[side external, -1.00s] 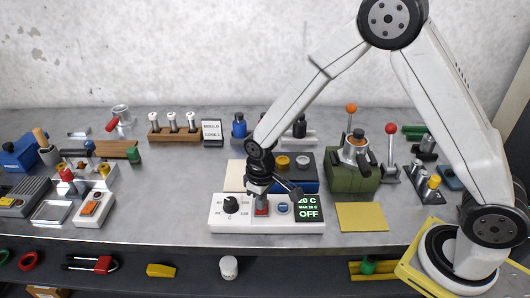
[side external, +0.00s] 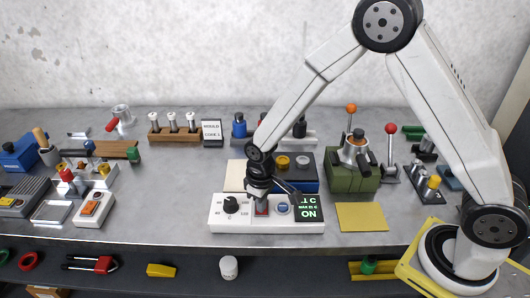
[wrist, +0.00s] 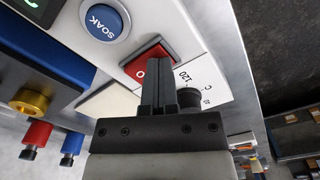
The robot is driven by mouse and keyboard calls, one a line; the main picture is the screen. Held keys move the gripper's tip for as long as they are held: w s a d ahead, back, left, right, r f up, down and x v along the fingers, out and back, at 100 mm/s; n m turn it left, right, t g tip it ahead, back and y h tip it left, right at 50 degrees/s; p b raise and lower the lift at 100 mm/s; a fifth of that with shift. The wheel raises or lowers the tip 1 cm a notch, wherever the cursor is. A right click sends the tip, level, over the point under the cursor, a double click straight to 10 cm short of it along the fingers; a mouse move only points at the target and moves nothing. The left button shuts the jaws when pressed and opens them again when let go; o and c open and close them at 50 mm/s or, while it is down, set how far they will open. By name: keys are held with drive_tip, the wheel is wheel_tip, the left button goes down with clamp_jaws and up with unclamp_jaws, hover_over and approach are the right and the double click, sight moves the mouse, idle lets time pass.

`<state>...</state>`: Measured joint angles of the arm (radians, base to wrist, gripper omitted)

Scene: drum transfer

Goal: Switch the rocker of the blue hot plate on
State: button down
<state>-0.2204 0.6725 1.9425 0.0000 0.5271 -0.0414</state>
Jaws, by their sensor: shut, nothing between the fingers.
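The blue hot plate (side external: 306,180) stands on the bench behind a white control panel (side external: 235,224). The panel carries a black dial (side external: 231,204), a red rocker (side external: 262,209), a blue SOAK button (side external: 283,208) and a green-lit display (side external: 308,208) that reads ON. My gripper (side external: 260,198) is shut and empty, pointing down at the rocker. In the wrist view the shut fingers (wrist: 156,75) lie over part of the red rocker (wrist: 150,60), next to the SOAK button (wrist: 104,21). I cannot tell whether the fingertips touch the rocker.
A yellow mat (side external: 361,217) lies right of the panel. A second device with an orange rocker (side external: 91,208) is at the left. Bare bench lies between it and the panel.

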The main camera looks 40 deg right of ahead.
drive_tip(key=shift+r, duration=3.5)
drive_tip(key=shift+s+d+r, duration=0.15)
drive_tip(key=shift+s+d, duration=0.1)
drive_tip(key=shift+d, duration=0.05)
drive_tip(key=s+d+r+m+t, duration=0.2)
drive_tip(key=s+d, duration=0.6)
drive_tip(key=s, duration=0.4)
drive_tip(key=shift+d+r+m+t, duration=0.25)
drive_tip(key=shift+r+m+t, duration=0.05)
drive_tip(key=shift+r+m, duration=0.2)
